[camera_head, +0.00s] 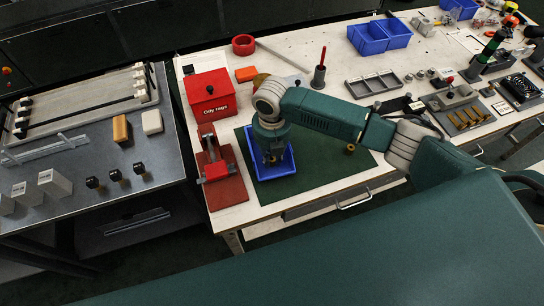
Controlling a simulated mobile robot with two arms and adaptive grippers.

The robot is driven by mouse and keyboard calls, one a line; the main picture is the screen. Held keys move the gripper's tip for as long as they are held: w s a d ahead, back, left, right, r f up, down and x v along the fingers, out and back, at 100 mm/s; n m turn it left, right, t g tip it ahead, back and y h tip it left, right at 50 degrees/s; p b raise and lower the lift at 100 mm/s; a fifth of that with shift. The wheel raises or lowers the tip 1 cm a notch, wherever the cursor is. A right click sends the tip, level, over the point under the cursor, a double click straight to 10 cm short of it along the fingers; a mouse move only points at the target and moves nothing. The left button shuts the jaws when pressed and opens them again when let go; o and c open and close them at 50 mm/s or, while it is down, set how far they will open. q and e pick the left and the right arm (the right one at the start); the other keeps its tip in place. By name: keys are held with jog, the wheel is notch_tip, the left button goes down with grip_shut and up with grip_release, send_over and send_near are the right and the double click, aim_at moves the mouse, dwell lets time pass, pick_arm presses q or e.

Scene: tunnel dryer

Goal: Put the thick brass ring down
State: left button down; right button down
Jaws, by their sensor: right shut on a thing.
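My right gripper (271,158) points down into the blue tray (275,176) on the green mat (325,160). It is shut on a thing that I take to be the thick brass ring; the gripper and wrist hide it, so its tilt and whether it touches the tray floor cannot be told. A small brass piece (350,148) stands apart on the green mat, right of the tray. My left gripper is not in view.
A red box (210,95) and a red fixture (214,167) stand left of the mat. A grey compartment tray (374,84), a holder with a red rod (319,76) and blue bins (380,36) stand behind. The mat's right part is mostly clear.

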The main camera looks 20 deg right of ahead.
aim_at(272, 159)
jog(key=shift+f, duration=0.2)
jog(key=c, duration=1.7)
grip_release()
jog(key=shift+o, duration=0.4)
jog(key=shift+r, duration=0.15)
notch_tip(272, 159, up, 12)
jog(key=b, duration=0.1)
